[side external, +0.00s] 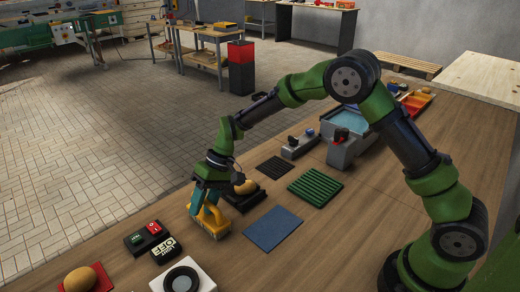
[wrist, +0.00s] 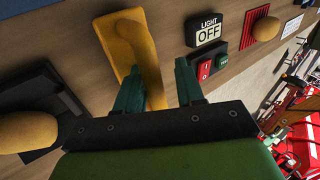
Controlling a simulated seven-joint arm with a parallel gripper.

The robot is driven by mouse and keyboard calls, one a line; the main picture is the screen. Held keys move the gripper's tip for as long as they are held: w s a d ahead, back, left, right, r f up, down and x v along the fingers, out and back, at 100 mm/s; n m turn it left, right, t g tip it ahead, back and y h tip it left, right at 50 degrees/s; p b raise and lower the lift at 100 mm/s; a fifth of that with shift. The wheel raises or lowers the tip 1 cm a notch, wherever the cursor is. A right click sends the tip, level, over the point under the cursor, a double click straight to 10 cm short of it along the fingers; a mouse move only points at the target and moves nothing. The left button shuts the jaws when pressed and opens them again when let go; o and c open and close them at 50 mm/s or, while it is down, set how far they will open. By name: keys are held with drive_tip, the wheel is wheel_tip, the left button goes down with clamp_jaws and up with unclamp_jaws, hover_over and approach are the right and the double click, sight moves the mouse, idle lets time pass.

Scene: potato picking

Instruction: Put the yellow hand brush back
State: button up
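The yellow hand brush (side external: 212,222) stands on the wooden table, bristles down, below my gripper (side external: 204,198). In the wrist view the brush (wrist: 128,32) has its yellow handle reaching down between the two green fingers of my gripper (wrist: 158,85). The fingers are apart, one on each side of the handle. A gap shows between the handle and the right finger; the left finger overlaps the handle's edge, and I cannot tell whether it touches.
A potato (side external: 245,187) on a black tray (side external: 236,203) lies right behind the brush. A blue mat (side external: 273,229) lies to the right. A switch box (side external: 136,243), a LIGHT OFF sign (wrist: 207,30) and a white dial box (side external: 205,283) are nearby. A green ribbed mat (side external: 315,187) lies farther back.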

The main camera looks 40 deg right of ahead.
drive_tip(key=shift+d+f, duration=0.25)
drive_tip(key=shift+d, duration=0.1)
drive_tip(key=a+v, duration=0.1)
drive_tip(key=v, duration=1.1)
drive_tip(key=s+d+r+m+t+h, duration=0.25)
drive_tip(key=s+d+r, duration=0.25)
drive_tip(key=s+r, duration=0.65)
drive_tip(key=s+d+t+h, duration=0.1)
drive_tip(key=s+d+t, duration=0.1)
drive_tip(key=s, duration=0.4)
drive_tip(key=s+d+f+m+t, duration=0.1)
drive_tip(key=s+d+t, duration=0.1)
drive_tip(key=s, duration=0.5)
drive_tip(key=shift+d+f+h, duration=0.2)
drive_tip(key=shift+d+h, duration=0.15)
drive_tip(key=shift+d, duration=0.05)
